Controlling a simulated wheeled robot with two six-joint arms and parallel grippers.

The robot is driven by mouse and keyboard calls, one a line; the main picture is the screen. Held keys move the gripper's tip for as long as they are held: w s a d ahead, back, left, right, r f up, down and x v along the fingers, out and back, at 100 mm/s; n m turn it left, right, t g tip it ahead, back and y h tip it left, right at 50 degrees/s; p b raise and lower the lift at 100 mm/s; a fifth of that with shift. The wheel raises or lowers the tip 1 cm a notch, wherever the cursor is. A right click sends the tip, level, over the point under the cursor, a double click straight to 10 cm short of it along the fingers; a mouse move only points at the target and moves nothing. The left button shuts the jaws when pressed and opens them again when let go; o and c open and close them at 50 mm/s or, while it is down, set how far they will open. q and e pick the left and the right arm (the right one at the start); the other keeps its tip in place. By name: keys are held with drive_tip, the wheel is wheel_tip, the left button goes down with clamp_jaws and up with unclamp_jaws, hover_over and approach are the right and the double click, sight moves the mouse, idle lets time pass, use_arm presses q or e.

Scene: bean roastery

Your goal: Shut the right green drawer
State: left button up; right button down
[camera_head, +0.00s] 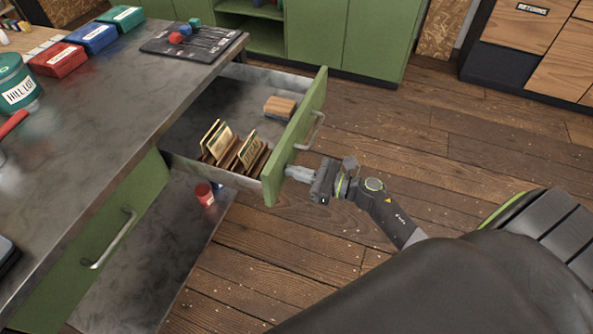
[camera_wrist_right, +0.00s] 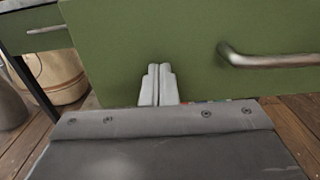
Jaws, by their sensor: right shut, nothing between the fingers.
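The right green drawer (camera_head: 292,142) stands pulled out from under the grey worktop, its inside open to view. Its silver handle (camera_head: 311,132) is on the outer face. In the drawer are a wooden rack of cards (camera_head: 235,148) and a small wooden block (camera_head: 280,107). My right gripper (camera_head: 288,172) is shut and empty, with its tips at the drawer front, near the lower end below the handle. In the right wrist view the shut fingers (camera_wrist_right: 158,85) point at the green front (camera_wrist_right: 190,50), left of the handle (camera_wrist_right: 265,60). I cannot tell if they touch. My left gripper is not in view.
The worktop (camera_head: 110,110) holds a black tray (camera_head: 190,42), red, blue and green boxes and a green tin (camera_head: 14,85). A shut left drawer (camera_head: 110,235) is below. Wooden floor is clear to the right.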

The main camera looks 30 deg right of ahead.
sight(222, 150)
use_arm(q)
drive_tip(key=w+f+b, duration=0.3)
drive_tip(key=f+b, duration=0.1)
drive_tip(key=b, duration=0.3)
use_arm(e)
drive_tip(key=x, duration=2.2)
drive_tip(key=shift+f, duration=0.15)
drive_tip(key=b+x, duration=0.2)
drive_tip(key=x, duration=0.2)
drive_tip(key=shift+a, duration=0.2)
drive_tip(key=b+x, duration=0.2)
drive_tip(key=x, duration=0.1)
drive_tip(key=shift+w+a, duration=0.2)
drive_tip(key=shift+w, duration=0.05)
drive_tip(key=shift+w+a+b, duration=0.15)
drive_tip(key=shift+w+b, duration=0.1)
drive_tip(key=shift+b, duration=0.2)
drive_tip(key=shift+r, duration=0.25)
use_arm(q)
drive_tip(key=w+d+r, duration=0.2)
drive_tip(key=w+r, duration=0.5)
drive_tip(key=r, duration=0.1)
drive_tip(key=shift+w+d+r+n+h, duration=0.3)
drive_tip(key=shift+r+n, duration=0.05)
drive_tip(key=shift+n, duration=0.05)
use_arm(e)
drive_tip(key=shift+r, duration=0.1)
drive_tip(key=shift+r, duration=0.15)
